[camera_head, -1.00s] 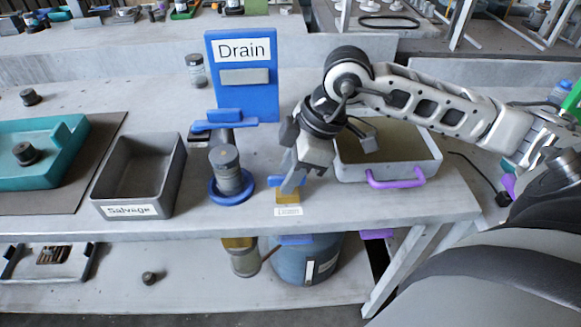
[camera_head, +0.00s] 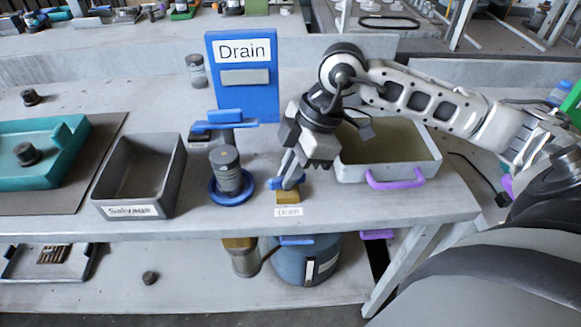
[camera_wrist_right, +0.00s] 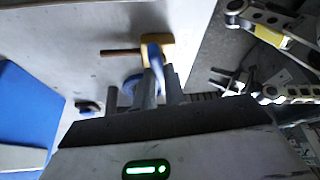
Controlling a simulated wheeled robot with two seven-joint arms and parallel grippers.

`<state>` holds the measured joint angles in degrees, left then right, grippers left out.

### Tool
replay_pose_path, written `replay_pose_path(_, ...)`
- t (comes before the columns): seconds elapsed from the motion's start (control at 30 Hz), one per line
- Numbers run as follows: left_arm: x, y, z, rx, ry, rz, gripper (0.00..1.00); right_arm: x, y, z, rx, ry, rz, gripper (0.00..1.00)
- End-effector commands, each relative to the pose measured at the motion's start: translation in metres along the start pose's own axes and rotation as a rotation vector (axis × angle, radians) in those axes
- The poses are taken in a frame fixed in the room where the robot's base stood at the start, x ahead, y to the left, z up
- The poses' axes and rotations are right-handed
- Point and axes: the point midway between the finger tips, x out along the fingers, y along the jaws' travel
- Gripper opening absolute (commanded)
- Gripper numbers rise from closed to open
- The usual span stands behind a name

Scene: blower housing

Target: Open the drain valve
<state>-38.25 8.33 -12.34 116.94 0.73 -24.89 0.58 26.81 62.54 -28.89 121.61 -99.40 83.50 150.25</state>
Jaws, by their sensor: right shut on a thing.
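The drain valve is a small brass-yellow body (camera_head: 288,197) with a blue handle (camera_head: 275,182), near the front edge of the bench behind a white "Drain" label (camera_head: 289,212). My right gripper (camera_head: 291,181) reaches down from above with its fingers at the blue handle. In the right wrist view, the yellow valve body (camera_wrist_right: 157,40) lies just beyond the fingertips. The blue handle (camera_wrist_right: 155,54) sits between the fingers of the right gripper (camera_wrist_right: 160,76), which is shut on it. The fingers hide part of the handle. My left gripper is not in view.
A blue "Drain" board (camera_head: 242,85) stands behind. A grey "Salvage" bin (camera_head: 130,211) and a dark cylinder on a blue ring (camera_head: 231,199) are to the left. A tray with a purple handle (camera_head: 400,180) is close to the right. A blue bucket (camera_head: 300,265) stands below the bench edge.

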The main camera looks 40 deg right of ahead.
Motion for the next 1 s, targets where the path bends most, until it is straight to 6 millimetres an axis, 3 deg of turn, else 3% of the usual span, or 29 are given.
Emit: replay_pose_path(1.0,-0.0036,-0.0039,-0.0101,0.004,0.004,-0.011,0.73,0.0000,0.0059,-0.0025,-0.863,-0.002,-0.357,0.00)
